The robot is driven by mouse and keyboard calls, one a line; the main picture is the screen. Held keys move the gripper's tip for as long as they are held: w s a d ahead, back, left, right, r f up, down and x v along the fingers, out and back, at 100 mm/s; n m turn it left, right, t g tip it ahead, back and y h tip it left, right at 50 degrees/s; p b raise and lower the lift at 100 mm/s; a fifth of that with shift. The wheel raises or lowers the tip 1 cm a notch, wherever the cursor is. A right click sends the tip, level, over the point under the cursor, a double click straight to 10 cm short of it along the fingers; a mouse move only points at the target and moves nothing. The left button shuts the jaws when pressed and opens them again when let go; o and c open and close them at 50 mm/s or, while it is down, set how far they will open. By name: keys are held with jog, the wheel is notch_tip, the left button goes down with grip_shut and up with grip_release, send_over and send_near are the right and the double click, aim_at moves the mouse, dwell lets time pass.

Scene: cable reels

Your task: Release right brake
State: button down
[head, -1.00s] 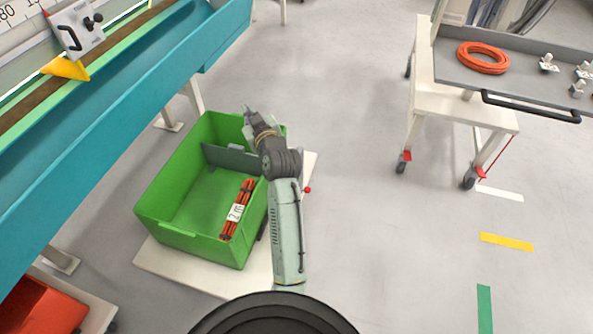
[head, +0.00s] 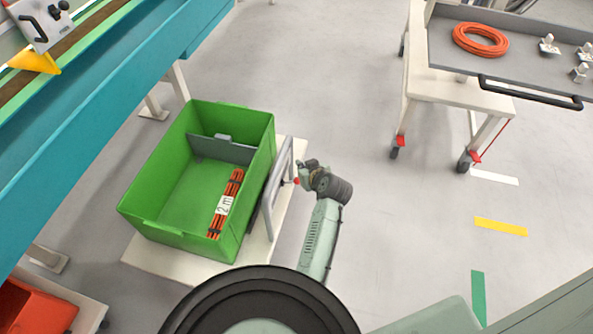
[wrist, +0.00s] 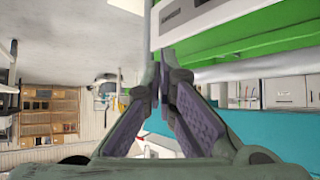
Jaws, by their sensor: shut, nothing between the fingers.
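A small red knob (head: 297,181) shows at the right side of the low pale trolley (head: 262,235), beside its upright grey frame (head: 270,200). It may be the right brake; I cannot tell for certain. My gripper (head: 304,167) is just right of the frame, close to the knob; whether they touch is not clear. In the wrist view my gripper (wrist: 163,54) has its fingertips together and empty, by a grey upright bar (wrist: 147,25). The knob is not clear in the wrist view. Red levers (head: 400,141) also show on the castors of the right cart.
A green crate (head: 190,243) with orange cable pieces (head: 232,187) stands on the trolley. A teal bench (head: 110,100) runs along the left. The cart at right has a grey top (head: 455,65) carrying an orange cable coil (head: 480,40). The floor between trolley and cart is clear.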

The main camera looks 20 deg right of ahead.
aim_at(297, 181)
jog(key=w+f, duration=0.1)
jog(key=f, duration=0.1)
jog(key=w+f+p, duration=0.1)
jog(key=w+f, duration=0.1)
jog(key=f, duration=0.1)
jog(key=w+f+p, duration=0.1)
jog(key=f, duration=0.2)
jog(key=shift+w+a+f, duration=0.1)
jog(key=shift+w+a, duration=0.05)
jog(key=shift+w, duration=0.05)
